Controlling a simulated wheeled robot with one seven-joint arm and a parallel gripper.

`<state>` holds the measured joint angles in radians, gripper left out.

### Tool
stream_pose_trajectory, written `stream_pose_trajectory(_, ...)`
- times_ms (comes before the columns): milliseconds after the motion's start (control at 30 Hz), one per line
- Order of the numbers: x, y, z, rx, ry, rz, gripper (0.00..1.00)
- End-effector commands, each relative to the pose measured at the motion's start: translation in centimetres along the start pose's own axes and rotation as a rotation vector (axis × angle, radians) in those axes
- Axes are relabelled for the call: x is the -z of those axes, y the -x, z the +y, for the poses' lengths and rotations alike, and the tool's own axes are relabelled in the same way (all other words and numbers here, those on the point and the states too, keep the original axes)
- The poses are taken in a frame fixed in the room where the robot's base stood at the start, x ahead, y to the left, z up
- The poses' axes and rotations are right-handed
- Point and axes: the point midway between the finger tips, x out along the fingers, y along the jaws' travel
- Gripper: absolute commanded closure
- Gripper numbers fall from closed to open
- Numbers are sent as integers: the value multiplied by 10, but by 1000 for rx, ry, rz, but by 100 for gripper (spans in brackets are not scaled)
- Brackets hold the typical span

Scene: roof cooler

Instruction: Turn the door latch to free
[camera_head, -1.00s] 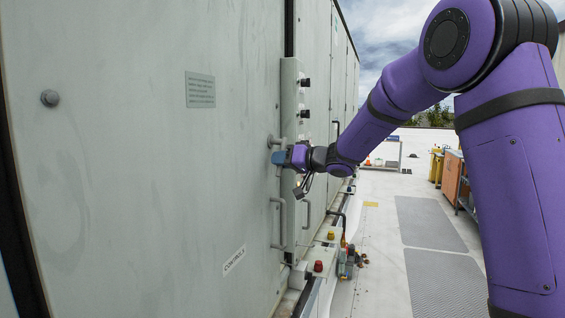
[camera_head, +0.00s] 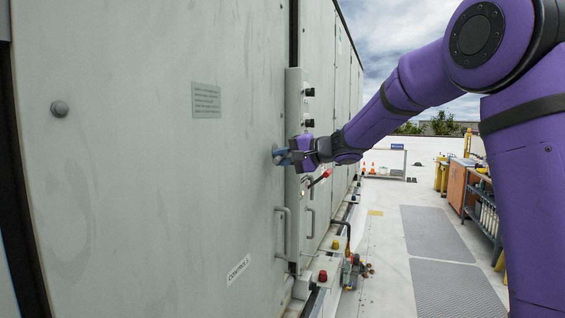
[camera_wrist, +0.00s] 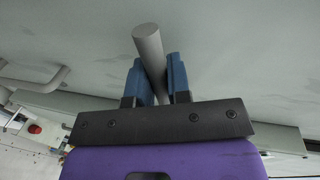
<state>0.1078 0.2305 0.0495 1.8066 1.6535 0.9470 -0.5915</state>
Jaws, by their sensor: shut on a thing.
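The door latch (camera_wrist: 149,48) is a grey round bar on the pale grey-green cabinet door (camera_head: 150,130). In the wrist view it stands between the blue fingertips of my gripper (camera_wrist: 156,80), which are shut on it. The bar leans there, its free end up and to the left. In the head view my gripper (camera_head: 284,156) is at the door's right edge, and its fingers hide most of the latch. A grey pull handle (camera_head: 285,232) is fixed on the door below the latch; it also shows at left in the wrist view (camera_wrist: 42,80).
A narrow panel with black knobs (camera_head: 308,108) and a red-handled switch (camera_head: 322,177) stands just right of the latch. Pipework with yellow and red caps (camera_head: 340,258) runs low along the cabinet. Carts and an orange cabinet (camera_head: 460,185) stand at right. Grey floor mats (camera_head: 440,235) lie clear.

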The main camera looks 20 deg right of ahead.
Motion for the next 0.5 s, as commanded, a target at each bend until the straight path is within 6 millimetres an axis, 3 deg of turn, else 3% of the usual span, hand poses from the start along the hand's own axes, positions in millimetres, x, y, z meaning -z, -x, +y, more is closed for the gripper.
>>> stream_pose_trajectory(500,2,3,-10,1,-181,-33,100)
